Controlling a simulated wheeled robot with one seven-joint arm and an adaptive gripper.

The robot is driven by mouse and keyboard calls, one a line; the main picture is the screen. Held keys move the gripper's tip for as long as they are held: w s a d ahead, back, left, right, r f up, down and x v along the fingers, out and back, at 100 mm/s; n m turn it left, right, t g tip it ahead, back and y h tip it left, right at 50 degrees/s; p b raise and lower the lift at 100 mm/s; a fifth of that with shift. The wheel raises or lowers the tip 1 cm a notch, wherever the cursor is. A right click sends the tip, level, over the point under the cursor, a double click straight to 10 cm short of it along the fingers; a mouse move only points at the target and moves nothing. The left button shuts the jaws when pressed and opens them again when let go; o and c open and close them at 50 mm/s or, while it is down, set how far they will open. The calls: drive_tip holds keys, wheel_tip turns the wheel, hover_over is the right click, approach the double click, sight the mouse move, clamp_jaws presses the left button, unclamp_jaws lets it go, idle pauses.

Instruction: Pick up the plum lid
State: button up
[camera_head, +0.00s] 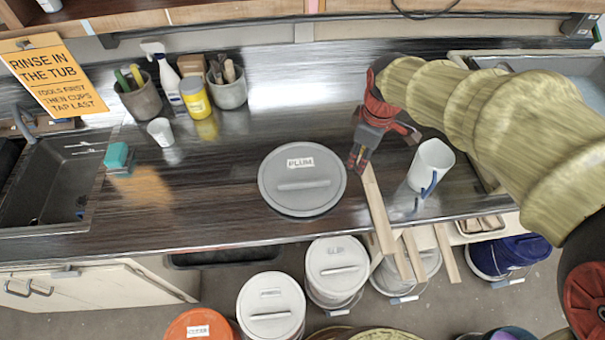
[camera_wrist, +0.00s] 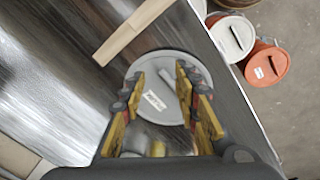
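The plum lid (camera_head: 302,198) is a round grey lid with a raised bar handle and a white label reading PLUM. It lies on the dark counter near its front edge. My gripper (camera_head: 359,160) is above the counter, to the right of the lid in the head view and apart from it. In the wrist view the lid (camera_wrist: 166,75) shows beyond my gripper's fingers (camera_wrist: 164,97), which are spread apart with nothing between them. The lid's bar handle (camera_wrist: 184,85) is partly hidden by the right finger.
A wooden stick (camera_head: 378,208) lies right of the lid, past the counter edge. A white mug (camera_head: 431,164) stands further right. Lidded buckets (camera_head: 271,306) stand on the floor in front. Pots (camera_head: 229,92), a yellow jar (camera_head: 195,99) and a white cup (camera_head: 161,131) stand behind.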

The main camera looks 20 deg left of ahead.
sight(304, 182)
drive_tip(key=a+f+n, duration=0.2)
drive_tip(key=a+f, duration=0.1)
drive_tip(key=a, duration=0.1)
drive_tip(key=a+f+n+g+p, duration=0.1)
drive_tip(key=a+f+n, duration=0.1)
drive_tip(key=a+f, duration=0.2)
drive_tip(key=a+f+n, duration=0.2)
drive_tip(key=a+f, duration=0.1)
drive_tip(key=a, duration=0.2)
drive_tip(key=shift+a+f+n+h, duration=0.25)
drive_tip(key=shift+f+n+h, duration=0.05)
drive_tip(key=shift+n, duration=0.1)
drive_tip(key=f, duration=0.1)
drive_tip(key=a+f, duration=0.1)
drive_tip(key=f, duration=0.1)
drive_tip(key=shift+s+f+n+g, duration=0.15)
drive_tip(key=shift+f+n+g, duration=0.05)
drive_tip(key=shift+n+g, duration=0.1)
drive_tip(key=shift+a+f, duration=0.15)
drive_tip(key=shift+f, duration=1.2)
drive_tip(key=shift+a+f, duration=0.1)
drive_tip(key=shift+f, duration=1.25)
drive_tip(key=shift+f, duration=0.1)
drive_tip(key=shift+c, duration=0.8)
clamp_jaws()
